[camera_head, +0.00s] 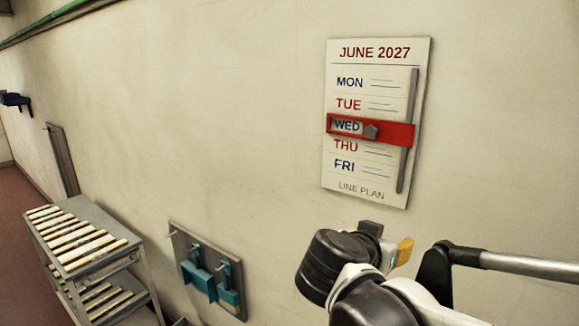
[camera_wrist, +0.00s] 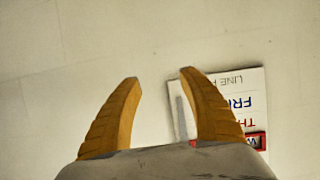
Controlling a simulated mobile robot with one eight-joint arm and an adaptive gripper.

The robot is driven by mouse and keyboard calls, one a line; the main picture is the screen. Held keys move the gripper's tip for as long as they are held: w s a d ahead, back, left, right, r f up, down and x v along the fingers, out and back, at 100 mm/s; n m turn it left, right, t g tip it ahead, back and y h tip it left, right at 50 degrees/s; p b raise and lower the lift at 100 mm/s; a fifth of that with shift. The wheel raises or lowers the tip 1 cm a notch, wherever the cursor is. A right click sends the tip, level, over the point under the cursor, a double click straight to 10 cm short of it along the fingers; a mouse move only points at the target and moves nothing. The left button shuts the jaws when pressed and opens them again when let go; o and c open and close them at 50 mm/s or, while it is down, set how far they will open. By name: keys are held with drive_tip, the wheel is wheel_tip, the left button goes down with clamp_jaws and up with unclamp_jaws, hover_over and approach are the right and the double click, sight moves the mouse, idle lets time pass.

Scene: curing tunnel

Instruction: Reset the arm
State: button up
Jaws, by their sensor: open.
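My gripper (camera_wrist: 160,85) is open and empty in the wrist view, its two yellow fingers apart in front of the pale wall. In the head view my arm reaches in from the lower right, and one yellow fingertip (camera_head: 404,252) shows below the calendar board (camera_head: 350,185). The board also shows upside down behind the right finger in the wrist view (camera_wrist: 252,82). A red slider (camera_head: 394,132) on the board frames WED. The fingers look clear of the slider; their exact distance from the wall cannot be told.
A grey rack with roller shelves (camera_head: 128,236) stands at the left. A wall panel (camera_head: 180,238) with teal tools (camera_head: 202,280) hangs low in the middle. A grey board (camera_head: 63,160) leans on the wall at the far left. The wall between is bare.

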drive_tip(key=s+f+n+g+y+b, duration=0.1)
drive_tip(key=s+f+b, duration=0.4)
drive_tip(key=f, duration=0.8)
drive_tip(key=s+f+n+g+y+b, duration=0.1)
drive_tip(key=s+f+n+y+b, duration=0.3)
drive_tip(key=f+b, duration=0.6)
drive_tip(key=s+a+f+n+g+y+b, duration=0.1)
drive_tip(key=s+f+b, duration=0.5)
drive_tip(key=f, duration=1)
drive_tip(key=n+y+b, duration=0.1)
drive_tip(key=y+b, duration=0.1)
drive_tip(key=shift+n+b, duration=0.3)
drive_tip(key=shift+b, duration=0.05)
